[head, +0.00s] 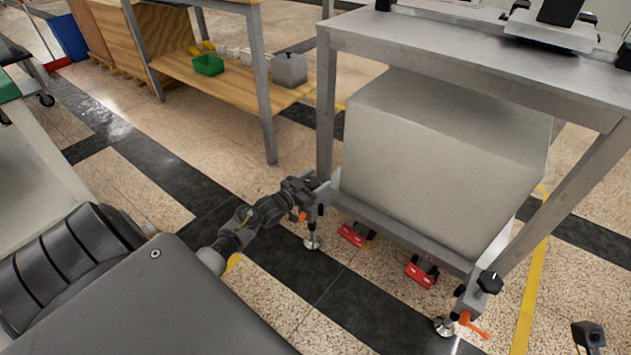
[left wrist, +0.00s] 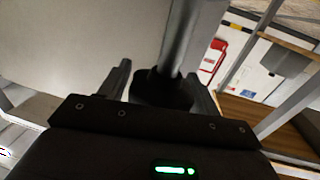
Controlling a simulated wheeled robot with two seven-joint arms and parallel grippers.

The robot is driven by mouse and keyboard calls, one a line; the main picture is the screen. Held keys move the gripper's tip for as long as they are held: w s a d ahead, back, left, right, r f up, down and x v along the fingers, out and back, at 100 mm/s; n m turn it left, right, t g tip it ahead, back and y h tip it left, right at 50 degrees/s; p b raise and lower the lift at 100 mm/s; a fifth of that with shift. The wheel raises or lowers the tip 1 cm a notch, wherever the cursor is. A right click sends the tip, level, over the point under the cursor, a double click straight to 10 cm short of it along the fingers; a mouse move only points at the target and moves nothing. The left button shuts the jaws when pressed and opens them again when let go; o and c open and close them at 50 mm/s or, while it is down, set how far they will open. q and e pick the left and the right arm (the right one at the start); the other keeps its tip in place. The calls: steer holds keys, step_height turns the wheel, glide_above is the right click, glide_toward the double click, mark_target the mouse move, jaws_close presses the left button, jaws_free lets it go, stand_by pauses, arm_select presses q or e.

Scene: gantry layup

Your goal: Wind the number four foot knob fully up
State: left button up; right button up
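My left gripper (head: 312,188) is at the foot of the near left leg of the grey metal stand (head: 470,60). In the left wrist view its two fingers (left wrist: 160,92) stand on either side of a black knob (left wrist: 160,88) below the leg, apparently touching it. In the head view the gripper largely hides this knob; an orange handle (head: 303,217) and a round foot pad (head: 312,242) show below. A similar black knob (head: 490,282) is at the right leg, with its own orange handle (head: 474,325). No knob number is readable. My right gripper is not clearly seen.
A large pale box (head: 440,160) fills the stand's lower part. Red-ended casters (head: 421,274) sit under its lower rail. A wooden-shelved bench (head: 240,85) stands behind left. A dark part (head: 588,337) shows at the bottom right. The floor left of the foot is clear.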

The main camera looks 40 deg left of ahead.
arm_select(q)
steer(key=c, duration=0.7)
steer(key=shift+c, duration=0.2)
